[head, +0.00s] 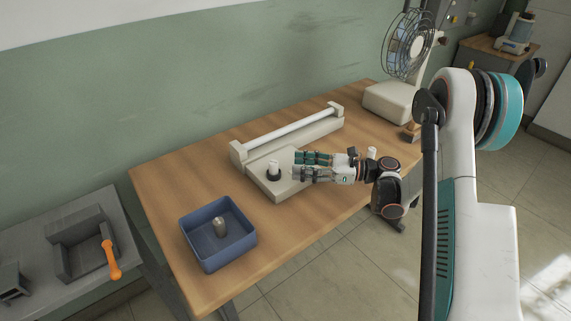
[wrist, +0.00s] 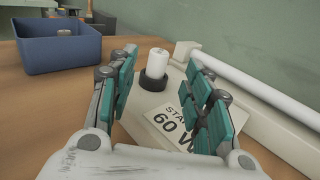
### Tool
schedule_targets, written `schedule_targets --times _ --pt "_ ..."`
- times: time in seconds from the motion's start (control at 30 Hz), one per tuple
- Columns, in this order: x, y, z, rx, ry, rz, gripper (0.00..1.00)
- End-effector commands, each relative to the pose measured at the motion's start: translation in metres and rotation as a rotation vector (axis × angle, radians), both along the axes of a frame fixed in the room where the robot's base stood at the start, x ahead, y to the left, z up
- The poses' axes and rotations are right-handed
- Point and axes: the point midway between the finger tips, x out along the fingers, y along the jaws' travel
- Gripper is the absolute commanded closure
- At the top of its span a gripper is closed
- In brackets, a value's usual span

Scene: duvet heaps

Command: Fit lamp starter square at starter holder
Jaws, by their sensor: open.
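A white cylindrical lamp starter (head: 273,166) stands upright at a dark ring-shaped starter holder (head: 273,178) on the pale base of a lamp fixture. In the wrist view the white starter (wrist: 158,63) looks upright in the black holder (wrist: 153,81); how deep it sits I cannot tell. My gripper (head: 296,168) is open, to the right of the starter in the head view. In the wrist view its teal-padded fingers (wrist: 165,88) are apart with nothing between them; the starter stands beyond, clear of the pads.
The pale fixture (head: 325,128) carries a white tube (head: 290,127). A label on its base reads "60 W". A blue tray (head: 242,238) holds a metallic cylinder (head: 220,227). A fan (head: 405,50) stands at the back right.

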Motion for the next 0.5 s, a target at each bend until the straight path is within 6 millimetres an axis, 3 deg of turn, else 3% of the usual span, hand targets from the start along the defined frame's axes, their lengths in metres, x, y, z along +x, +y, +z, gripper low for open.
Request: schedule_targets --times 0.2,0.5 --pt "-0.005 -0.028 0.000 0.000 0.000 0.000 0.54" --pt "-0.007 -0.034 0.000 0.000 0.000 0.001 0.54"
